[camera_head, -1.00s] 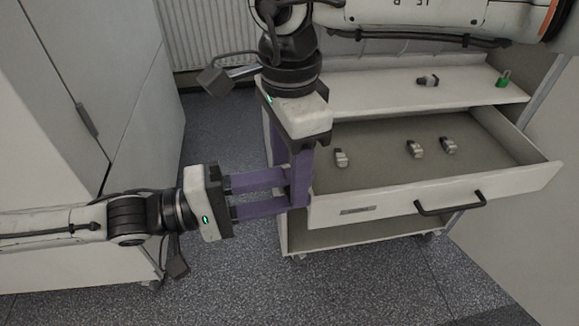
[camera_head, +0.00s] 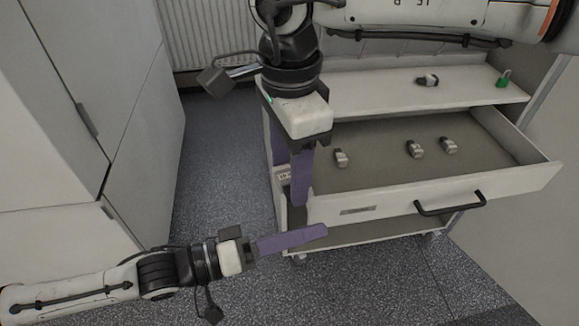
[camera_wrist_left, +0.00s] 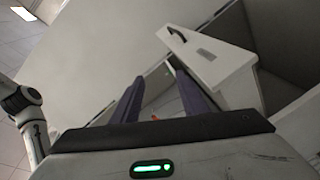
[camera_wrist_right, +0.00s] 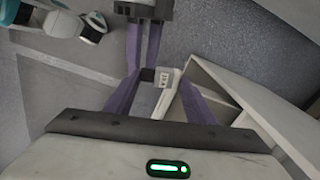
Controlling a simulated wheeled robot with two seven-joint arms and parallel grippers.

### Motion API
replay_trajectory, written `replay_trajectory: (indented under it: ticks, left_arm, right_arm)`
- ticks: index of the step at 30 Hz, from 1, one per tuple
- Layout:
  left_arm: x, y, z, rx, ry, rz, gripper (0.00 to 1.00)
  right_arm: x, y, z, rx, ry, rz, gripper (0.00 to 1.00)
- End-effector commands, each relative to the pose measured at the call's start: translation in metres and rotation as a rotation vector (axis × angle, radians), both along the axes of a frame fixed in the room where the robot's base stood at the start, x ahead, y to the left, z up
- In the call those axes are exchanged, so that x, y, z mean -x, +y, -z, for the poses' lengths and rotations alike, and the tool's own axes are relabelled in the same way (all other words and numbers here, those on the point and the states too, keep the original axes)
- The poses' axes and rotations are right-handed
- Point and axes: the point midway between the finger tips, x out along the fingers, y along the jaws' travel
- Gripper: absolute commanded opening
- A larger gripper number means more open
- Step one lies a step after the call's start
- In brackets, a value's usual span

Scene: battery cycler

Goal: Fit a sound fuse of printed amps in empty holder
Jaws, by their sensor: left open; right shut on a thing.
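My right gripper (camera_head: 288,184) points down at the drawer's left front corner, shut on a small pale block with a dark part, taken to be a fuse (camera_wrist_right: 163,78). The block's printed face shows in the right wrist view, but its marking is too small to read. My left gripper (camera_head: 322,232) is open and empty, below and apart from the right one. Three small grey-white pieces (camera_head: 341,158) (camera_head: 414,149) (camera_head: 448,146), which look like fuses, lie spaced out in the open drawer. I cannot make out an empty holder.
The drawer front (camera_head: 380,205) with its black handle (camera_head: 450,206) juts from a white cart. The shelf above (camera_head: 380,92) bears a dark-and-grey piece (camera_head: 427,80) and a green item (camera_head: 503,80). A tall cabinet (camera_head: 130,120) stands left; open floor lies between.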

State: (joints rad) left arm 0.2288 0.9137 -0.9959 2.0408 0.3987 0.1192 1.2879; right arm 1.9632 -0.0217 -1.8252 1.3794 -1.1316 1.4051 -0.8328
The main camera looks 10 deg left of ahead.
Motion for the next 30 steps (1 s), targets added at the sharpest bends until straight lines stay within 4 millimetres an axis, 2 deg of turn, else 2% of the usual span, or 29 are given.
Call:
replay_trajectory:
  ticks: [1, 2, 5, 8, 12, 15, 18, 24, 30]
  left_arm:
    - [0.001, -0.011, 0.012, -0.037, -0.047, -0.039, 0.4]
    - [-0.001, -0.013, 0.02, -0.074, -0.081, -0.066, 0.4]
    - [-0.005, -0.009, 0.051, -0.225, -0.166, -0.169, 0.4]
    - [-0.002, 0.014, 0.096, -0.427, -0.187, -0.267, 0.4]
    - [0.022, 0.053, 0.157, -0.686, -0.145, -0.321, 0.4]
    - [0.046, 0.079, 0.192, -0.828, -0.098, -0.321, 0.4]
    - [0.069, 0.098, 0.217, -0.934, -0.053, -0.306, 0.4]
    - [0.1, 0.12, 0.244, -1.045, 0.004, -0.273, 0.4]
    - [0.106, 0.124, 0.248, -1.068, 0.012, -0.264, 0.4]
  right_arm:
    - [0.0, 0.0, 0.0, 0.0, 0.0, 0.0, 0.23]
    - [0.0, 0.0, 0.0, 0.0, 0.0, 0.0, 0.23]
    - [0.0, 0.0, 0.0, 0.0, 0.0, 0.0, 0.23]
    - [0.0, 0.0, 0.0, 0.0, 0.0, 0.0, 0.23]
    - [0.0, 0.0, 0.0, 0.0, 0.0, 0.0, 0.23]
    - [0.0, 0.0, 0.0, 0.0, 0.0, 0.0, 0.23]
    - [0.0, 0.0, 0.0, 0.0, 0.0, 0.0, 0.23]
    - [0.0, 0.0, 0.0, 0.0, 0.0, 0.0, 0.23]
    - [0.0, -0.001, 0.0, -0.001, 0.001, -0.003, 0.23]
